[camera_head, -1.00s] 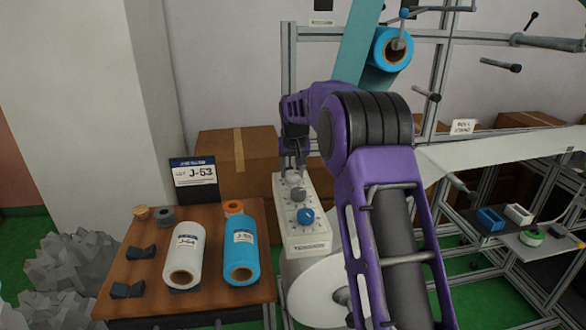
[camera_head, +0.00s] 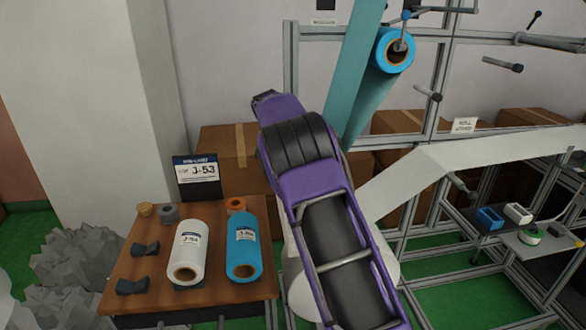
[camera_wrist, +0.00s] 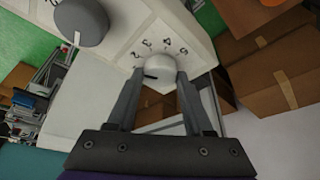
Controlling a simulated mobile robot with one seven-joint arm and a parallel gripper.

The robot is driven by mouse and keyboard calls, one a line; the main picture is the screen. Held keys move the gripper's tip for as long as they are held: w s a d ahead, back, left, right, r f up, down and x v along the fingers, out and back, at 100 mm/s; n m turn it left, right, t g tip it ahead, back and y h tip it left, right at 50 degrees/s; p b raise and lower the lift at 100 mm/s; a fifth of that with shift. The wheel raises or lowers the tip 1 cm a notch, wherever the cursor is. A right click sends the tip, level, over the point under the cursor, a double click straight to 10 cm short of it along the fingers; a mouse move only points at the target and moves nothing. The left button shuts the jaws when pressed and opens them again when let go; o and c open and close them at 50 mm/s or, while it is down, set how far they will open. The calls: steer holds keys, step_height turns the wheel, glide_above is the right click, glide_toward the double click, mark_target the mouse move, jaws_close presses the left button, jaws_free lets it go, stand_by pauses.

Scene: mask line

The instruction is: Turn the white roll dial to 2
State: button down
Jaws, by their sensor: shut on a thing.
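The white dial (camera_wrist: 161,68) sits on a pale control panel (camera_wrist: 124,47) with small numerals around its far side. A dark pointer mark shows on the dial's left side. Which numeral it points to is not clear to me. My gripper (camera_wrist: 157,80) has one finger on each side of the white dial and is shut on it. A larger grey dial (camera_wrist: 80,20) is on the same panel, to the upper left in the wrist view. In the head view my arm hides the panel, the dials and the gripper.
A wooden table (camera_head: 150,262) at left holds a white roll (camera_head: 188,245) and a blue roll (camera_head: 243,250). A lot sign (camera_head: 197,174) stands behind it. Cardboard boxes (camera_head: 228,150) are behind the arm. A metal frame (camera_head: 440,90) with a blue roll (camera_head: 395,50) stands to the right.

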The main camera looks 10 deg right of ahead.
steer(key=shift+m, duration=0.6)
steer(key=shift+f, duration=0.1)
steer(key=shift+c, duration=1.4)
jaws_free()
steer(key=v, duration=1.7)
steer(key=shift+w+a+r, duration=0.25)
